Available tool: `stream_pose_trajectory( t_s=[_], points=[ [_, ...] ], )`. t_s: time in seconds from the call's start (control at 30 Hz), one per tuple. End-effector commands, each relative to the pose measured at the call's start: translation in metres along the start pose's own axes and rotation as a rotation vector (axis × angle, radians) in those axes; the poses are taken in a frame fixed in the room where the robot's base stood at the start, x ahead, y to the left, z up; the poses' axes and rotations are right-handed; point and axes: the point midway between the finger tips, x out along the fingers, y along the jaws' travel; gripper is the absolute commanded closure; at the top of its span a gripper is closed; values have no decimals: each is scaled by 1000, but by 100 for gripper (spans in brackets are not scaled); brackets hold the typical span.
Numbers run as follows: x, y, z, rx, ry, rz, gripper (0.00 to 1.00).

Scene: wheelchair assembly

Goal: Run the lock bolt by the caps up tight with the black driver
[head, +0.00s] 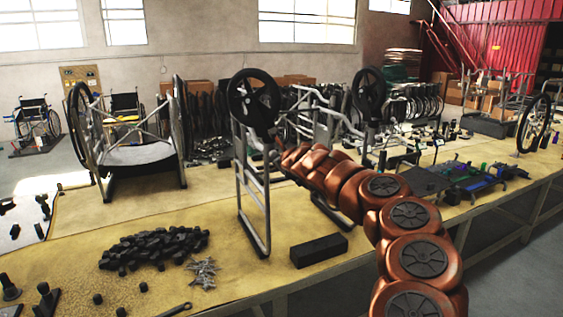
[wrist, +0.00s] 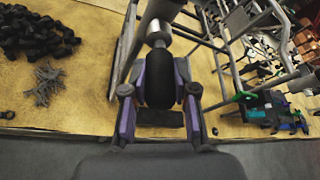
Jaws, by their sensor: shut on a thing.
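My gripper (wrist: 160,78) is shut on the black driver (wrist: 160,82) in the wrist view, with a purple finger on each side of its rounded black body. The driver's grey metal front end (wrist: 157,32) points away from me, beside the tubes of a wheelchair frame (wrist: 211,50). That frame (head: 240,185) stands on the table in the head view; my arm hides the gripper and driver there. Black caps lie in a pile (head: 150,248), also seen in the wrist view (wrist: 35,35). I cannot pick out the lock bolt or tell whether the driver touches it.
Silver star-shaped pieces (head: 203,272) lie beside the caps. A black block (head: 318,250) lies near the table's front edge, below my arm. Another wheelchair frame (head: 130,155) stands at the left. Coloured tools and parts (head: 470,175) lie at the right. Bare table shows left of the near frame.

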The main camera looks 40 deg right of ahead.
Motion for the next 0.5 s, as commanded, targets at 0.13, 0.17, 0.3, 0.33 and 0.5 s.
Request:
stream_pose_trajectory(
  t_s=[0.13,0.17,0.3,0.33,0.5],
  points=[
    [0,-1,0,8,0,2,100],
    [0,-1,0,8,1,2,100],
    [0,-1,0,7,1,2,100],
    [0,-1,0,9,1,2,100],
    [0,-1,0,65,1,25,100]
  ],
)
